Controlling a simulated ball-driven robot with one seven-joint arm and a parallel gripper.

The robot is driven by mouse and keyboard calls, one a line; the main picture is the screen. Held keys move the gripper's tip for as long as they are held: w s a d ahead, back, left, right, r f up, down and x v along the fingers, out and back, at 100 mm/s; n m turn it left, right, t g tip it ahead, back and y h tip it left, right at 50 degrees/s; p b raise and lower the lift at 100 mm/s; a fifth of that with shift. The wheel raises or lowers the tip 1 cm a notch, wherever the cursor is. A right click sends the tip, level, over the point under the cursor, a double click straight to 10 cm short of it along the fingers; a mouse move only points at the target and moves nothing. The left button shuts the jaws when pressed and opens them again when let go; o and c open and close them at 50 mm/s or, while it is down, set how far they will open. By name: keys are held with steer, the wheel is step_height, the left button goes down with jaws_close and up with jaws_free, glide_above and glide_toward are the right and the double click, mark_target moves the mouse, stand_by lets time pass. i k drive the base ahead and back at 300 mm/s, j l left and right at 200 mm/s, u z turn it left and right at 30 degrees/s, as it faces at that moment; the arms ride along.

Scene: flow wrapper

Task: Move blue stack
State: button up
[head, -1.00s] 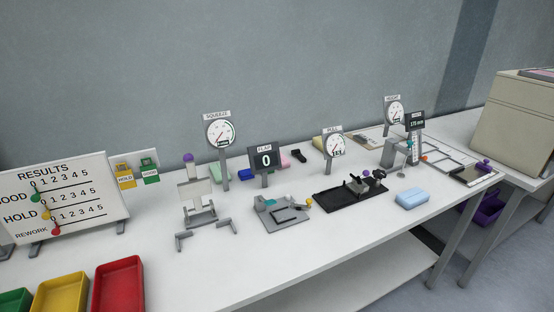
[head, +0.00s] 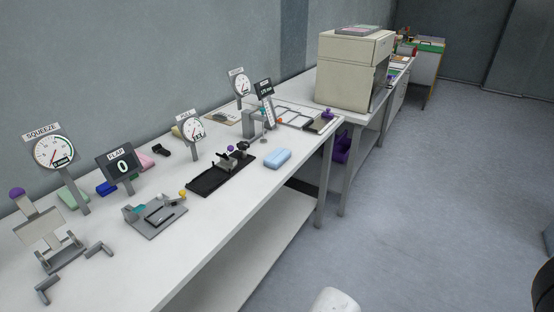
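A light blue block with rounded edges (head: 277,158) lies on the near side of the white table, right of the black tray fixture. I cannot tell whether it is a stack of several pieces. A smaller dark blue piece (head: 106,188) lies farther back, partly hidden by the FLAP display. My gripper is not in view.
Gauge stands and fixtures line the white table (head: 225,228), including the SQUEEZE gauge (head: 54,151), FLAP display (head: 123,166) and black tray (head: 208,182). A beige cabinet (head: 345,70) stands on a farther table. A purple bin (head: 342,149) sits below. Grey floor (head: 440,190) at right is open.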

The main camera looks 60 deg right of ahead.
mark_target(275, 159)
steer(key=z, duration=0.35)
steer(key=i+j+z, duration=0.25)
steer(key=i, duration=0.15)
steer(key=i+j+z, duration=0.25)
steer(key=i, duration=0.15)
